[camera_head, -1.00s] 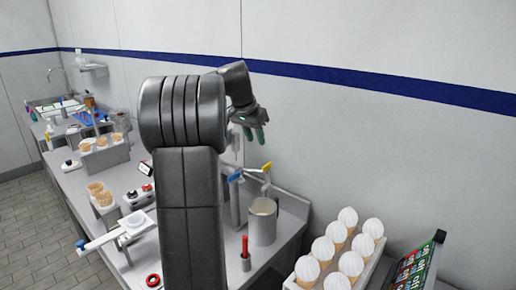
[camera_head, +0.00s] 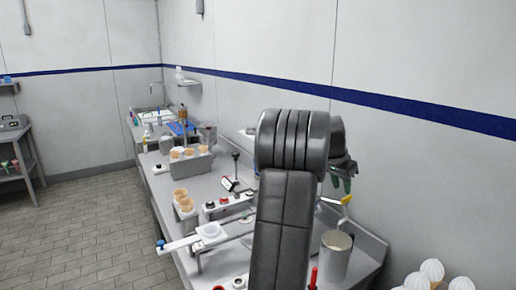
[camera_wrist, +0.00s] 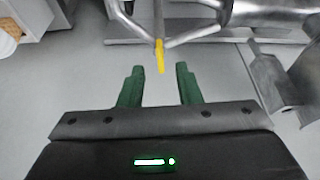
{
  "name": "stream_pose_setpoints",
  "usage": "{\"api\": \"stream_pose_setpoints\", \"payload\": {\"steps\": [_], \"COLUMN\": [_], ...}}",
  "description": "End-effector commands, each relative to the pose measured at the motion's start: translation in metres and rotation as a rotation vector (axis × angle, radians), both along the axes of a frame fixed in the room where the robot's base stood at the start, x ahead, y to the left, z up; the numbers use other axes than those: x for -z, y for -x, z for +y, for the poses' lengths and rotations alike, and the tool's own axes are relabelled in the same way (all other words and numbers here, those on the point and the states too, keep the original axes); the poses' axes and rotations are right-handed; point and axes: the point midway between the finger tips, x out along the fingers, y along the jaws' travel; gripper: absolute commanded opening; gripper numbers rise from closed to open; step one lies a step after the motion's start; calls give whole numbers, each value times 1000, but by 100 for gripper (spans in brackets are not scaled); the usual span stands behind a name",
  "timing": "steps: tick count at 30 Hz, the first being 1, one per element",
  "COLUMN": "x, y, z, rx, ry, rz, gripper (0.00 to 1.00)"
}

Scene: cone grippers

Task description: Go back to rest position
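My gripper (camera_wrist: 160,82) shows in the wrist view with its two green fingers apart and nothing between them. Beyond the fingertips is a yellow-tipped metal piece (camera_wrist: 160,55), and I cannot tell how far off it is. In the head view my gripper (camera_head: 341,185) is partly hidden behind my dark arm, with its green fingers pointing down. It is above the steel counter, near a yellow-tipped handle (camera_head: 346,199).
A steel container (camera_head: 335,262) stands on the counter right of my arm. Cone holders (camera_head: 183,170) and red-knobbed fixtures (camera_head: 222,199) are to the left. White-topped cones (camera_head: 432,270) are at lower right. The tiled floor (camera_head: 80,225) at left is clear.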

Motion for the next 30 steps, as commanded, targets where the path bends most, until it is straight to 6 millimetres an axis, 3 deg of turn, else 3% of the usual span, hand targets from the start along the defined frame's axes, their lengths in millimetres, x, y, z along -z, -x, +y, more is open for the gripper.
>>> {"api": "stream_pose_setpoints", "payload": {"steps": [6,12,26,30], "x": [35,53,51,43], "y": [-8,-12,-12,-11], "z": [-13,-18,-18,-14], "rx": [1,0,-17,0], "ry": [-1,0,0,1], "rz": [3,3,0,-2], "gripper": [31,31,31,31]}}
